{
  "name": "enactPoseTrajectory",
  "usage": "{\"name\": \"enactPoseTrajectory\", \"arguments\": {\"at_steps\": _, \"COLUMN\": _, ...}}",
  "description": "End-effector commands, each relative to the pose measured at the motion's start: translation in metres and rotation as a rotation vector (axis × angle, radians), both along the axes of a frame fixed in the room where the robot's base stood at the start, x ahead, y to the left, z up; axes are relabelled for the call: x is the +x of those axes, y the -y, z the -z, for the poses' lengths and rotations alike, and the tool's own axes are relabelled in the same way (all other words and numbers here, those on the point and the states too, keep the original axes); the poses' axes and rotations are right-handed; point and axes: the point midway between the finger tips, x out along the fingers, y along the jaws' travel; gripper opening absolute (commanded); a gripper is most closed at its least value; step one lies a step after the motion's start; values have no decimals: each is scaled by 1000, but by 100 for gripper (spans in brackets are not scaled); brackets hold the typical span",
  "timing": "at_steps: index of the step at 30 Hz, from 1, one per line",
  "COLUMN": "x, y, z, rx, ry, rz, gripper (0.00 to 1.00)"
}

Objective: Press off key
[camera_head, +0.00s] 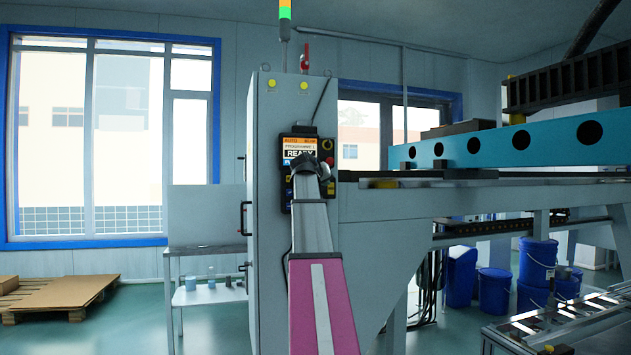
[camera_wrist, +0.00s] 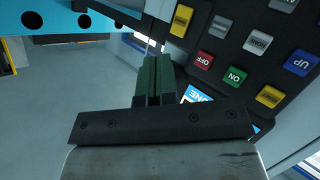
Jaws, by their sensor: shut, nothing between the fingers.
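The off key (camera_wrist: 204,59) is a red key lettered OFF on a dark keypad in the wrist view, where the lettering appears upside down. My gripper (camera_wrist: 156,58) is shut and empty, its two dark green fingers side by side. The fingertips appear just left of the off key; I cannot tell how far they are from the keypad surface. In the head view the control panel (camera_head: 299,148) shows an orange and white screen reading READY. My gripper (camera_head: 304,163) is in front of its lower part and hides most of the keys there.
Beside the off key are the green ON key (camera_wrist: 235,75), a yellow key (camera_wrist: 181,20), another yellow key (camera_wrist: 270,96), the blue UP key (camera_wrist: 302,62) and grey keys. A red emergency button (camera_head: 327,144) is at the panel's right. A teal beam (camera_head: 455,150) extends to the right.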

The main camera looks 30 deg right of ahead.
Motion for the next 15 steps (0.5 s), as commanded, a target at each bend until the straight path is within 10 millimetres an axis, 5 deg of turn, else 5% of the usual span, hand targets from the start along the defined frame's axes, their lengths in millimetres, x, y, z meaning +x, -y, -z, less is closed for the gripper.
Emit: {"name": "enactPoseTrajectory", "arguments": {"at_steps": 15, "x": 41, "y": 10, "z": -1, "rx": -1, "ry": -1, "rz": 0, "gripper": 0}}
